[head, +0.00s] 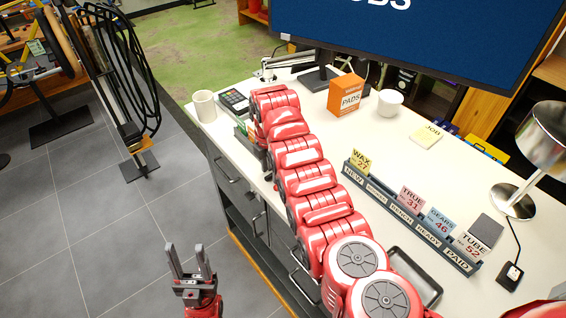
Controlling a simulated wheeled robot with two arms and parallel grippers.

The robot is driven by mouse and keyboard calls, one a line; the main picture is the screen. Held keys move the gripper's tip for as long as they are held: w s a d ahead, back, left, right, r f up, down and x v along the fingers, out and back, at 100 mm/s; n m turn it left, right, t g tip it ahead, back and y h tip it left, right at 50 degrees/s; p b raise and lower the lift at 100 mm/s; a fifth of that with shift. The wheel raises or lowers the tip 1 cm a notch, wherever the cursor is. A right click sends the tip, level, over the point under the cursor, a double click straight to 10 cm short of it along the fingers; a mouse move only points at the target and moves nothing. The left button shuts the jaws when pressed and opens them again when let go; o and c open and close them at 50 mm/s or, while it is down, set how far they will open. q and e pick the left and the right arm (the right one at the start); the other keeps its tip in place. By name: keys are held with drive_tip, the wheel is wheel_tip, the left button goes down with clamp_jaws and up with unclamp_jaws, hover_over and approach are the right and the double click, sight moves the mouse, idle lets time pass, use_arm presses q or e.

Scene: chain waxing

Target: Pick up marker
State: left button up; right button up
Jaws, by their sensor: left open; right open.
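I cannot make out a marker in the head view; the area around the far end of my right arm is partly covered by it. My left gripper (190,262) is low at the left, over the grey floor and off the counter. Its two fingers point up, apart and empty. My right arm reaches across the counter (310,127) to its far left edge. My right gripper (257,133) is at that end, beside a small dark holder (242,139); its fingers are largely hidden by the arm. I see nothing held in it.
A white mug (204,106), a card terminal (234,101) and an orange PADS box (345,95) stand at the back. A card rack (408,217), a dark tray (414,277) and a lamp (514,201) are at the right.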

drive_tip(key=shift+w+f, duration=0.1)
drive_tip(key=shift+f, duration=0.35)
clamp_jaws()
